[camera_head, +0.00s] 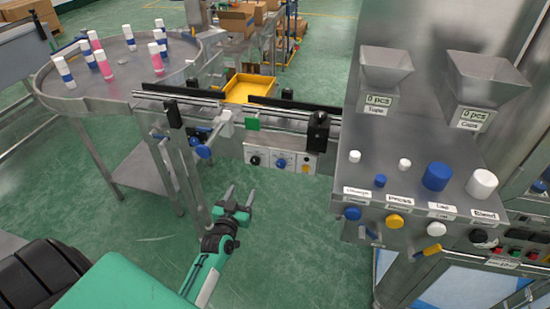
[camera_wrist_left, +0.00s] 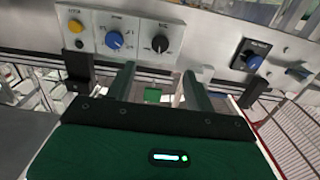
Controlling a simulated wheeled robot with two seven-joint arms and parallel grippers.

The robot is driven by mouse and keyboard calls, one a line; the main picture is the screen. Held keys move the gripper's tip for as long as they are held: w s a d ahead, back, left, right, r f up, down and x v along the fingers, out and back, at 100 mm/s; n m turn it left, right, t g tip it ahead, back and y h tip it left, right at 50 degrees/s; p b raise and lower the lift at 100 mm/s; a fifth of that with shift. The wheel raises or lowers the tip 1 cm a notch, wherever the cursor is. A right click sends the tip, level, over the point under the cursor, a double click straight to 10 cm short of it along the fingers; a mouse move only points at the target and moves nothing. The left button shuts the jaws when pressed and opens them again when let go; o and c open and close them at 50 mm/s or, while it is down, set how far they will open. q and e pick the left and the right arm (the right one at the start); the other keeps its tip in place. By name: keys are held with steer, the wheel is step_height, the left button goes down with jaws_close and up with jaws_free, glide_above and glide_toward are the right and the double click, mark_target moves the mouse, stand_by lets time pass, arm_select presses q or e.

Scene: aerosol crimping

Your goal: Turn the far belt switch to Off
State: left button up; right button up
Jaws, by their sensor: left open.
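A white control panel (camera_head: 280,160) hangs under the near side of the conveyor. It carries a black knob (camera_head: 255,160), a blue knob (camera_head: 281,163) and a yellow button (camera_head: 306,168). In the left wrist view the panel looks turned around, with the yellow button (camera_wrist_left: 75,26), blue knob (camera_wrist_left: 114,40) and black knob (camera_wrist_left: 160,44). Another blue knob (camera_wrist_left: 254,62) sits on a black plate at right there. The labels are too small to tell which is the far belt switch. My left gripper (camera_head: 240,192) is open and empty, below and left of the panel, its fingers (camera_wrist_left: 158,72) apart.
A round steel table (camera_head: 115,95) with white-capped bottles stands at left. A yellow tray (camera_head: 250,88) lies behind the conveyor rails (camera_head: 275,112). A steel machine (camera_head: 430,150) with hoppers and buttons stands at right.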

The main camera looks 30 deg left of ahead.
mark_target(255, 163)
arm_select(q)
steer(key=x, duration=0.6)
steer(key=p+x, duration=0.1)
steer(key=x, duration=0.5)
steer(key=shift+a+r, duration=0.15)
steer(key=shift+r, duration=0.05)
steer(key=shift+x, duration=0.85)
arm_select(e)
steer(key=shift+s+d+r, duration=0.15)
steer(key=shift+r, duration=0.25)
steer(key=shift+s+d+r, duration=0.1)
steer(key=shift+d+r, duration=0.05)
steer(key=shift+r, duration=0.2)
arm_select(q)
steer(key=shift+s, duration=0.1)
arm_select(e)
steer(key=shift+a, duration=0.1)
arm_select(q)
steer(key=c, duration=1)
arm_select(e)
steer(key=shift+a, duration=0.25)
